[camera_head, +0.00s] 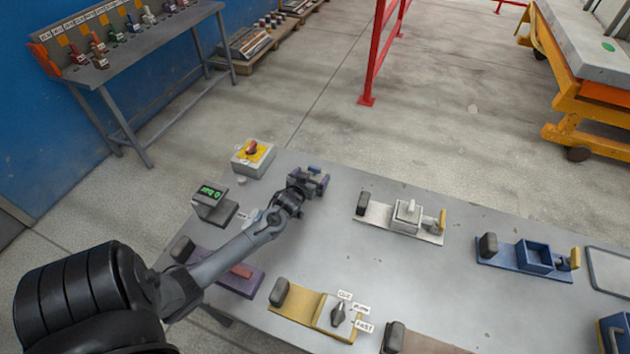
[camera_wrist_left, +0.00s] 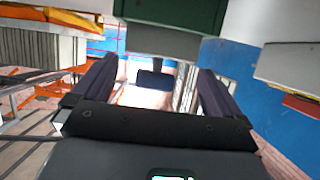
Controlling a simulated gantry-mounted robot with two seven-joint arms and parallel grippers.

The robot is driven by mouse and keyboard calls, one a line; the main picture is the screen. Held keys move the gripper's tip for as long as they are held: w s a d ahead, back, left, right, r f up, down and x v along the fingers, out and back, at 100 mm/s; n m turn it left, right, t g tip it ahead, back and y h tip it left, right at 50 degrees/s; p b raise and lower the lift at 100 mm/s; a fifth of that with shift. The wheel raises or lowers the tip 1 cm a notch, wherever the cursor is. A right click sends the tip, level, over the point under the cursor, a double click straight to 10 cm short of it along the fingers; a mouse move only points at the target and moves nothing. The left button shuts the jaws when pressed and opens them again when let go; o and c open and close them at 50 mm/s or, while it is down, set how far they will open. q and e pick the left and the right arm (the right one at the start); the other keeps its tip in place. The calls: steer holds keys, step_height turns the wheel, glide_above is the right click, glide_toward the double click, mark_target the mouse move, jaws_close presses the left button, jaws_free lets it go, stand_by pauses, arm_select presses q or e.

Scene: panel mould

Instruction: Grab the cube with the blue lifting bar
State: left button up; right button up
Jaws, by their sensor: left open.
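My left gripper (camera_head: 308,182) is open above the far left part of the grey table, with nothing visible in its jaws. In the left wrist view its two dark fingers (camera_wrist_left: 155,85) stand apart; a small dark block shows beyond them, and I cannot tell what it is. A blue block (camera_head: 612,335) with a bar-like shape on it is cut off at the lower right edge of the head view. I cannot tell whether it is the cube with the blue lifting bar; no other such cube is clear. My right gripper is not in view.
The grey table (camera_head: 330,240) holds a yellow box with a red knob (camera_head: 253,157), a green display (camera_head: 212,200), a white fixture (camera_head: 404,216), a blue open-box fixture (camera_head: 530,257), and a yellow fixture with a knob (camera_head: 335,313). Its middle is mostly clear.

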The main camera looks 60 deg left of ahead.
mark_target(314, 174)
arm_select(q)
steer(key=shift+b+x, duration=0.65)
steer(key=shift+x, duration=2.1)
steer(key=shift+d, duration=0.15)
steer(key=c, duration=1.2)
